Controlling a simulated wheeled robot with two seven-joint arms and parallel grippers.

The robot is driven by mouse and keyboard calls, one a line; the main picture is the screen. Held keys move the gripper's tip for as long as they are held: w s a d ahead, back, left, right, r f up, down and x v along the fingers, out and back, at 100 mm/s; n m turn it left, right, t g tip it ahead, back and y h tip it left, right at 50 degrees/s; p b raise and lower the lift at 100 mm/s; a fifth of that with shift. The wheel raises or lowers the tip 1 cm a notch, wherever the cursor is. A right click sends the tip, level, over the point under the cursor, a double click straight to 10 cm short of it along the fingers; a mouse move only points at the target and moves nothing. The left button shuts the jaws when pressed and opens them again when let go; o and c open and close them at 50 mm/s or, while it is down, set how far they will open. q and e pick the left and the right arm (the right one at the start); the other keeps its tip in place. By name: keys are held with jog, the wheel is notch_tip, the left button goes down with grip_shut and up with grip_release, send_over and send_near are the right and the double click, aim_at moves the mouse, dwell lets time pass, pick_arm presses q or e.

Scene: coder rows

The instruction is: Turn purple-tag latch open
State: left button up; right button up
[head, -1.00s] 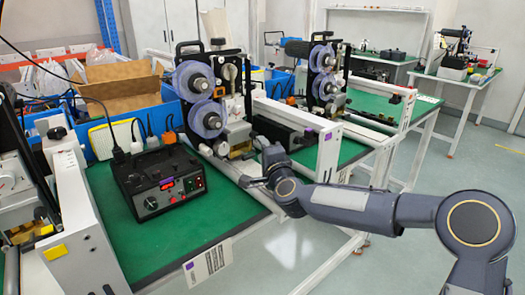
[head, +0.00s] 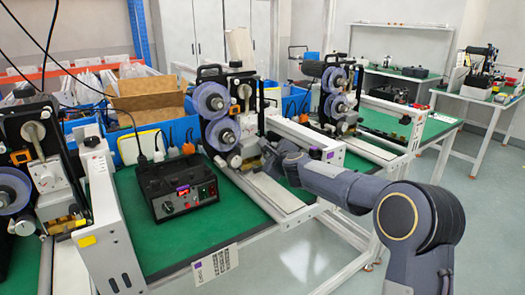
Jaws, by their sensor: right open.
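The middle coder has two translucent purple reels (head: 220,117) on a black frame. A pale round knob (head: 244,92) sits on its face, and a grey block with a brass-coloured part (head: 236,160) is low down. I cannot tell which of its parts is the latch. A white tag (head: 215,262) with a purple mark hangs at the front edge of this bench. My right gripper (head: 266,158) is open and empty, just right of the coder's lower block, with a small visible gap. Its fingertips are small and partly hard to make out. My left gripper is out of view.
A black control box (head: 178,188) with a red display stands on the green bench top (head: 150,240), left of the coder. A white rail (head: 265,190) runs along the bench under my right gripper. Another coder (head: 335,95) stands behind right, one more (head: 40,150) at left.

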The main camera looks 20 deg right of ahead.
aim_at(266, 151)
jog(key=shift+p+x, duration=0.45)
jog(key=shift+x, duration=1.45)
grip_shut()
